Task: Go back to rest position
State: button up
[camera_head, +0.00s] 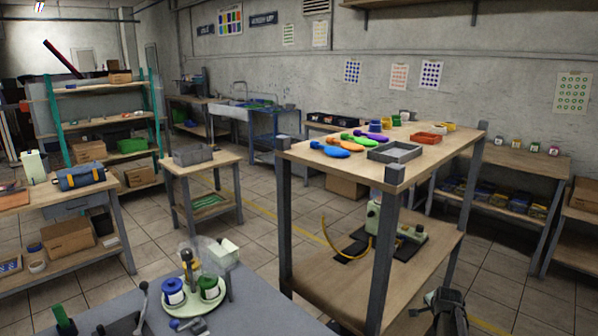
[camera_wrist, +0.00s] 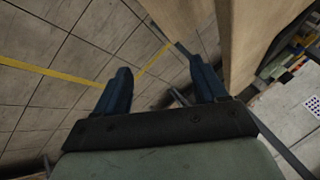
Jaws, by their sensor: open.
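My gripper (camera_wrist: 159,66) shows in the wrist view with its two dark blue fingers spread apart. Nothing is between them, and tiled floor with a yellow line lies behind.
The table's top also holds a grey tray (camera_head: 395,152) and an orange-red tray (camera_head: 425,138). A green device (camera_head: 405,232) stands on its lower shelf. A round plate with coloured pots (camera_head: 192,300) is on the grey bench (camera_head: 265,305). Open floor (camera_head: 540,300) lies at right.

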jog(key=s+a+f+n+g+y, duration=0.1)
jog(key=s+a+f+n+g, duration=0.25)
jog(key=s+a+f, duration=0.75)
jog(key=s+a+f+n+g+y, duration=0.1)
jog(key=s+a+f+n+g, duration=0.25)
jog(key=s+a+f, duration=0.75)
jog(key=s+a+f+n+g, duration=0.2)
jog(key=s+f, duration=0.1)
jog(key=s, duration=0.6)
jog(key=s+a+f+n+g, duration=0.2)
jog(key=s+f+n, duration=0.1)
jog(key=s, duration=0.7)
jog(key=s+a+f+n+g, duration=0.2)
jog(key=s+f, duration=0.2)
jog(key=s, duration=0.6)
jog(key=shift+n+g, duration=0.3)
